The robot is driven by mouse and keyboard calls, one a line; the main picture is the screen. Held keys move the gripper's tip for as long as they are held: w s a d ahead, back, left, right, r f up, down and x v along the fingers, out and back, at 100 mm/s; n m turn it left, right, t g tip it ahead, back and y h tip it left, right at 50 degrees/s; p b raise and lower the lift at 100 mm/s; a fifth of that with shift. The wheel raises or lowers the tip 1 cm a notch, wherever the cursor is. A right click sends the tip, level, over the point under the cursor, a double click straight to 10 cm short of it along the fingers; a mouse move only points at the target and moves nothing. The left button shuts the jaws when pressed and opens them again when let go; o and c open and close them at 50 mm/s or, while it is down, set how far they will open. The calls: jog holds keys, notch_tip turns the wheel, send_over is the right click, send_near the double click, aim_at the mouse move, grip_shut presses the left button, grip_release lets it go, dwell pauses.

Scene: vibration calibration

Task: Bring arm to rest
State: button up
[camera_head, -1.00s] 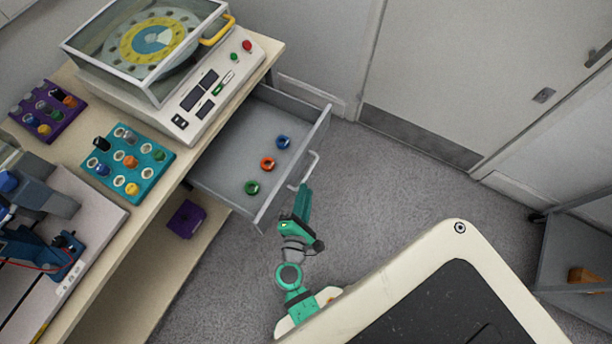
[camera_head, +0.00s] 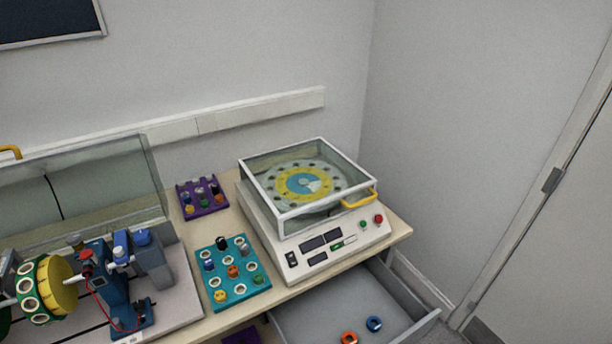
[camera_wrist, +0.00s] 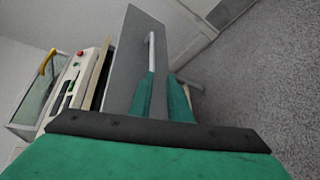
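My gripper (camera_wrist: 160,80) shows in the wrist view, with two green fingers apart and nothing seen held between them. The grey drawer front (camera_wrist: 127,70) and its pale bar handle (camera_wrist: 152,48) are just beyond the fingertips. The handle's lower part is near or behind the fingers, and I cannot tell whether they touch it. In the head view the drawer (camera_head: 405,332) is pulled out, seen only in part at the bottom edge. My arm and gripper are out of the head view.
On the bench are a glass-lidded machine (camera_head: 308,222), a teal rack (camera_head: 232,285), a purple rack (camera_head: 203,208) and a blue device (camera_head: 118,295). An orange ring (camera_head: 349,338) and a blue ring (camera_head: 374,324) lie in the drawer. Floor right of the drawer is clear in the wrist view.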

jog(key=s+a+r+m+t+y, duration=0.1)
jog(key=s+a+r+m+y, duration=0.1)
jog(key=s+a+m+y, duration=0.7)
jog(key=s+a+r+m+t, duration=0.1)
jog(key=s+a+r+m, duration=0.1)
jog(key=r, duration=0.4)
jog(key=s+a+r+m+t, duration=0.2)
jog(key=a+r+m, duration=0.1)
jog(key=r, duration=0.4)
jog(key=shift+a+r+m, duration=0.3)
jog(key=shift+a+m, duration=0.1)
jog(key=shift+a, duration=0.15)
jog(key=shift+s, duration=0.2)
jog(key=shift+w+d, duration=0.1)
jog(key=shift+w, duration=0.05)
